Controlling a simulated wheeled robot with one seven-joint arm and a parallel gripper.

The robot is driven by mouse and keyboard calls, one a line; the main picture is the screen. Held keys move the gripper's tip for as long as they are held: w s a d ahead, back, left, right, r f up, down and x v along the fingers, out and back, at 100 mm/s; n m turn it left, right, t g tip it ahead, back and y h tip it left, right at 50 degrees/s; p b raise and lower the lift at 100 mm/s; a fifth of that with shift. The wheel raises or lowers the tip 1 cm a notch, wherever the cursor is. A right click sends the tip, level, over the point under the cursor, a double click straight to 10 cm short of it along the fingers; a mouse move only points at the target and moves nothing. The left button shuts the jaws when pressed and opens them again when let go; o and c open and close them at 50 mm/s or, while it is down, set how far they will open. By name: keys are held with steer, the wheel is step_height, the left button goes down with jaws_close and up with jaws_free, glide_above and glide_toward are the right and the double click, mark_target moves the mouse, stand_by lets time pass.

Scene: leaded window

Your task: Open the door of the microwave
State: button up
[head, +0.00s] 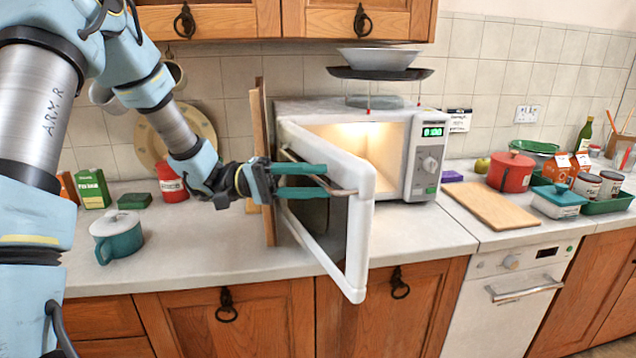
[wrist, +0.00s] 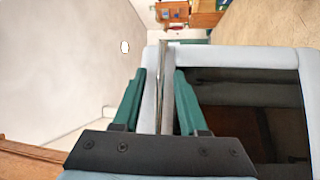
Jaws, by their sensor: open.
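The white microwave (head: 417,150) stands on the counter against the tiled wall. Its cavity is lit and its display glows green. The microwave door (head: 357,240) stands wide open, swung out to the left toward the front of the counter. My gripper (head: 328,182) is at the door's upper part, with its green fingers apart. In the wrist view the metal door handle (wrist: 167,85) lies between the two open fingers (wrist: 160,95), with the door's white frame and dark pane to the right. I cannot tell whether a finger touches the handle.
An upright wooden board (head: 268,215) stands left of the door, close to my gripper. A teal lidded pot (head: 119,238) sits on the left counter. A cutting board (head: 491,205) and red pot (head: 509,172) lie to the right.

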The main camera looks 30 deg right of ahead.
steer(key=b+v, duration=0.3)
steer(key=v, duration=0.6)
steer(key=shift+w+a, duration=0.25)
steer(key=shift+w, duration=0.05)
steer(key=shift+f, duration=0.1)
